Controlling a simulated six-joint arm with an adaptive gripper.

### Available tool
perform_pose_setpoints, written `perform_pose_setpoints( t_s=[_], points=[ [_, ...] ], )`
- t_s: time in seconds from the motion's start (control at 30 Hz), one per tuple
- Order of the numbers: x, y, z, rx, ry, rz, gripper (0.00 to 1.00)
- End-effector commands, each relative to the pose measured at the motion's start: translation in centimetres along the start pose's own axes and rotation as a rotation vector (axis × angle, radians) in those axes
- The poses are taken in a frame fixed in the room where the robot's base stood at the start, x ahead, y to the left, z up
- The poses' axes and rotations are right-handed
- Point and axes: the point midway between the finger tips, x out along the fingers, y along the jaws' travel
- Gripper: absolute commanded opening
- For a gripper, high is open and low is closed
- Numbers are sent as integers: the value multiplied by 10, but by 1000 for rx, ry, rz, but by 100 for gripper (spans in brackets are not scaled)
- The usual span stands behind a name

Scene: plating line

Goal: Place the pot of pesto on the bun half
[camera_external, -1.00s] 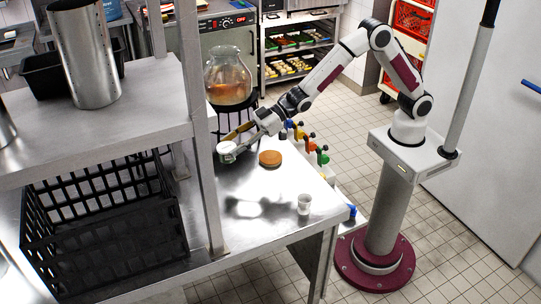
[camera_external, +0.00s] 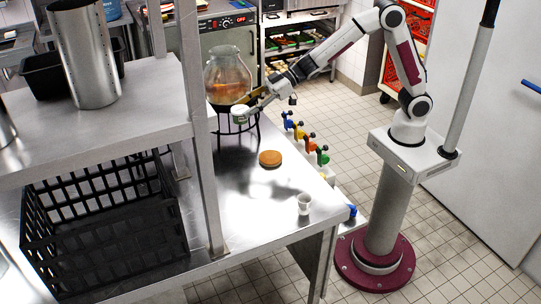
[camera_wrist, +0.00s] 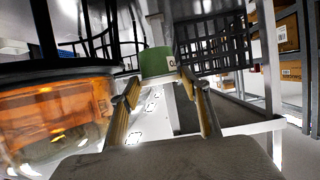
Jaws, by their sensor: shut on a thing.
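My gripper (camera_external: 252,103) is shut on a small pot with a white top (camera_external: 240,111) and holds it above the steel table, in front of the glass jug. In the wrist view the pot shows a green side with part of a label (camera_wrist: 157,62), between my two fingertips (camera_wrist: 160,85). The bun half (camera_external: 270,158), a flat brown disc, lies on the table below and to the right of my gripper. Nothing stands on it. The bun half cannot be made out in the wrist view.
The glass jug of orange liquid (camera_external: 229,75) stands on a black stand close behind my gripper; it is large in the wrist view (camera_wrist: 50,115). A small white cup (camera_external: 304,204) is near the table's front edge. Several coloured taps line the right edge. A shelf post (camera_external: 208,150) rises at left.

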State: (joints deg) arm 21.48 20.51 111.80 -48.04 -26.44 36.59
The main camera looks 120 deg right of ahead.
Motion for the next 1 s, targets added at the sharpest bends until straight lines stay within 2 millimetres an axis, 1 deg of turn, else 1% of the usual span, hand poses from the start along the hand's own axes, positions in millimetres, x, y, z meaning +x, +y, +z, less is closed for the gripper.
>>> perform_pose_setpoints(
  t_s=[0.03,0.1,0.2,0.37,0.5,0.57,0.63,1.0],
  points=[
    [-11,2,3,-4,0,-9,23],
    [-25,-1,10,-15,0,-36,23],
    [-41,-11,22,-32,-1,-79,23],
    [-58,-35,41,-60,-2,-153,23],
    [-64,-55,55,-82,-2,-204,23],
    [-66,-61,58,-89,-1,-219,23],
    [-67,-66,57,-95,1,-230,23],
    [-66,-65,56,-91,0,-223,23]
  ],
)
